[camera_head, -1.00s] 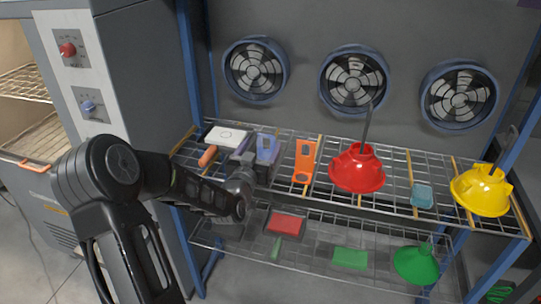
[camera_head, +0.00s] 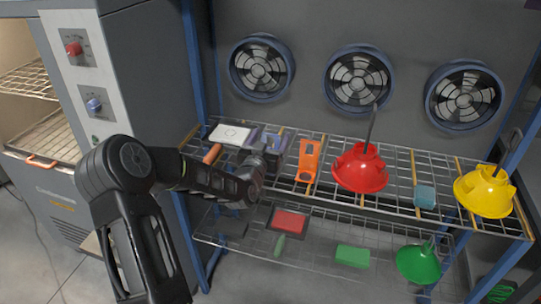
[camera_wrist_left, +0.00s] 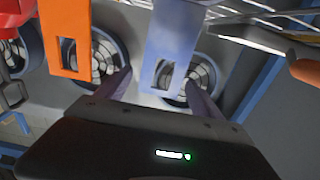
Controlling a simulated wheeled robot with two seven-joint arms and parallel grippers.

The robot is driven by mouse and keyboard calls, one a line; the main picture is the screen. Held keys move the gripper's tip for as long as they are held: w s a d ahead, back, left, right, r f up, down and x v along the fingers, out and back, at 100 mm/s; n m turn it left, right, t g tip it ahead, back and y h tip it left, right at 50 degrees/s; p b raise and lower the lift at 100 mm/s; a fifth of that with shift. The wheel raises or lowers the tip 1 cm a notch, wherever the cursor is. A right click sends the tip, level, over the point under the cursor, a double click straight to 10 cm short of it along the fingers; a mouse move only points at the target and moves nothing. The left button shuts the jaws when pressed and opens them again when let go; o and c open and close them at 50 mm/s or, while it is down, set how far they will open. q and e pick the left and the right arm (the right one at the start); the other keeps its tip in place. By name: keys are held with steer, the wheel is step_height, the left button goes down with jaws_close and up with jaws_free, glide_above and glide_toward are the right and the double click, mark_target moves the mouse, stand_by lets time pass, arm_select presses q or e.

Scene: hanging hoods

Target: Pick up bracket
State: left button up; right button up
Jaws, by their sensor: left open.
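Two brackets with slots are in view. An orange bracket (camera_head: 308,159) stands on the upper wire shelf. A blue-violet bracket (camera_head: 277,143) is to its left, partly hidden by my left gripper (camera_head: 268,158). In the left wrist view, the blue-violet bracket (camera_wrist_left: 176,42) is ahead of the open fingers (camera_wrist_left: 158,92), roughly between them. I cannot tell whether they touch it. The orange bracket (camera_wrist_left: 67,35) is farther left in that view. My right gripper is not in view.
A red hood (camera_head: 360,170) and a yellow hood (camera_head: 484,192) rest on the upper shelf, with a light blue block (camera_head: 425,197) between them. A white box (camera_head: 230,134) and an orange handle (camera_head: 212,153) are left of my gripper. The lower shelf holds a green hood (camera_head: 418,264).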

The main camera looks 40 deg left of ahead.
arm_select(q)
steer(key=x, duration=0.3)
steer(key=shift+w+p, duration=0.2)
steer(key=shift+p, duration=0.15)
steer(key=shift+c, duration=0.5)
jaws_close()
stand_by(0.4)
steer(key=shift+r, duration=0.1)
